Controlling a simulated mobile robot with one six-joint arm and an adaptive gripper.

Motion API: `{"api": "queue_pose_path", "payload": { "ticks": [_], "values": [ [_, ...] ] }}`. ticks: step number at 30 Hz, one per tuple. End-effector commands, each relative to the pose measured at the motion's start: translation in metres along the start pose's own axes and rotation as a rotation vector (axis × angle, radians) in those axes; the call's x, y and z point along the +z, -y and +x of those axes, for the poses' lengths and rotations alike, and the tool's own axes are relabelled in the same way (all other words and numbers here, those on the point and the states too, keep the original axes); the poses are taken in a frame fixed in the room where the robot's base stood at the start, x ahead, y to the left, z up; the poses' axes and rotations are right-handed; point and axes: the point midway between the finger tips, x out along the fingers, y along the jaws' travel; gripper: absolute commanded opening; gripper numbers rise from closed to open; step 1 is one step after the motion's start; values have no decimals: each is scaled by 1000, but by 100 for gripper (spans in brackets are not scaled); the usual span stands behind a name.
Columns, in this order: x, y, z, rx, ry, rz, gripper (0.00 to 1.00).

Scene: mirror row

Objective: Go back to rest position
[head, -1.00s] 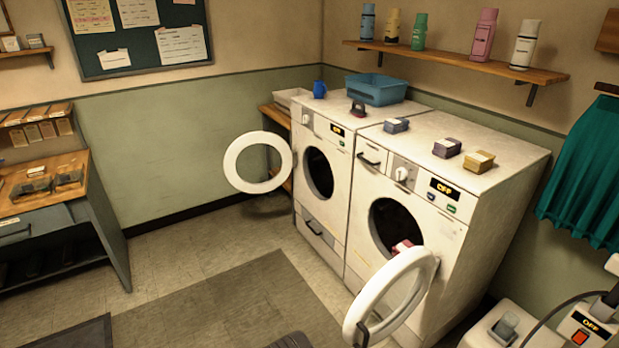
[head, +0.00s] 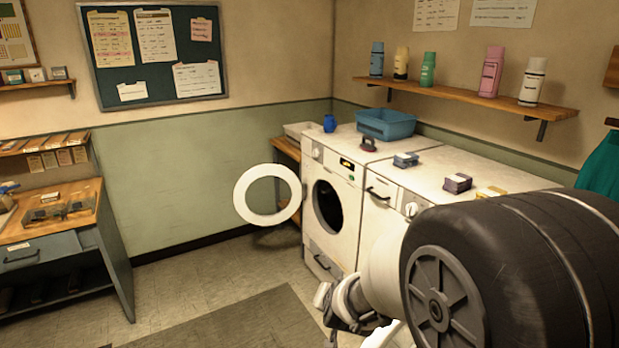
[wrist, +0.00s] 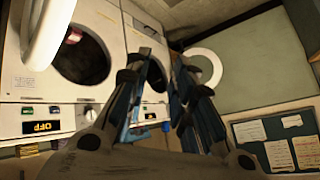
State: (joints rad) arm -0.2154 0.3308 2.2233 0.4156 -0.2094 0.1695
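My gripper (wrist: 163,62) shows in the wrist view with its two dark fingers apart and nothing visible between them. In the head view my arm comes in large at the lower right, and my gripper (head: 345,302) is partly seen in front of the machines. The left washing machine (head: 347,170) has its round white door (head: 267,194) swung open. The right washing machine (head: 383,215) is mostly hidden behind my arm in the head view. In the wrist view its drum opening (wrist: 80,60) is uncovered, with something reddish (wrist: 73,36) inside, and its door (wrist: 45,30) stands open.
A blue basin (head: 386,124), a blue cup (head: 329,123) and small boxes (head: 457,183) sit on the machines. A shelf (head: 465,98) with bottles hangs above. A wooden-topped counter (head: 50,225) stands at left. The floor (head: 180,285) between is clear.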

Motion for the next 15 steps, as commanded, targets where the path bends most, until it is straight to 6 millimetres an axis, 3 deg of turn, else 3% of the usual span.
{"api": "queue_pose_path", "payload": {
  "ticks": [1,7,15],
  "values": [
    [-8,1,-28,-15,17,-21,23],
    [-1,-14,-123,-27,124,-143,23],
    [42,-67,-242,39,249,-308,23]
  ]
}}
